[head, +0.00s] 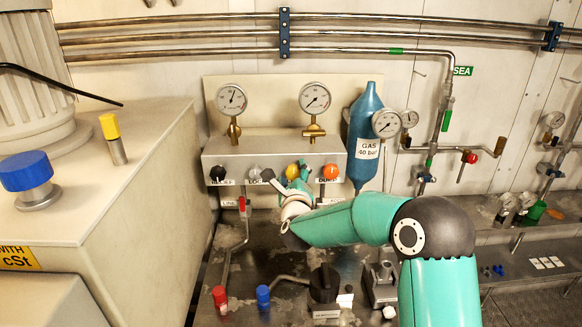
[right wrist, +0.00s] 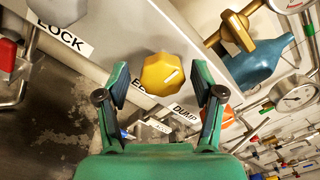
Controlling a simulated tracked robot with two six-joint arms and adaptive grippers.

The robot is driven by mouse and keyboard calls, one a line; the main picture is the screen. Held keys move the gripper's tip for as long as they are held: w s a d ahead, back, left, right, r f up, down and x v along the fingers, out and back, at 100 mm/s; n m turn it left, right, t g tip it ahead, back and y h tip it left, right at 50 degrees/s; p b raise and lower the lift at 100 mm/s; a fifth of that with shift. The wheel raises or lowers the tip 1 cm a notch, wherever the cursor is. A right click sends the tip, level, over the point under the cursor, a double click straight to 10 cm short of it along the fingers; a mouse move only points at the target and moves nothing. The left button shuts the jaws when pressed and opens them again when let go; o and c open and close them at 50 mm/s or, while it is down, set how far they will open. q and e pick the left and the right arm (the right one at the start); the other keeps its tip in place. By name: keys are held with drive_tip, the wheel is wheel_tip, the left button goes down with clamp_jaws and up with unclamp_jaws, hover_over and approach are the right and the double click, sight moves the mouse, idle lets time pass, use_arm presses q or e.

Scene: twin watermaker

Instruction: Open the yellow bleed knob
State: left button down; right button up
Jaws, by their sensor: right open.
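The yellow bleed knob (right wrist: 164,77) is an eight-sided knob with a pale mark line, on the front of a grey panel. In the head view the yellow knob (head: 292,171) shows partly, just above my right gripper. My right gripper (right wrist: 165,90) is open, its two dark finger pads standing left and right of the knob, with gaps visible on both sides. I cannot tell from this view how deep the fingers reach around it. In the head view my right gripper (head: 293,186) is in front of the panel, its fingers small and partly hidden. My left gripper is not in view.
An orange dump knob (head: 330,172) sits close on the right, a grey lock knob (head: 254,172) on the left, a black relief knob (head: 217,174) further left. Two gauges (head: 231,99) stand above. A blue gas bottle (head: 364,137) is at the right. A red-handled lever (head: 243,207) rises below.

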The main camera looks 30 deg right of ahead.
drive_tip(key=shift+w+d, duration=0.35)
drive_tip(key=shift+w, duration=0.2)
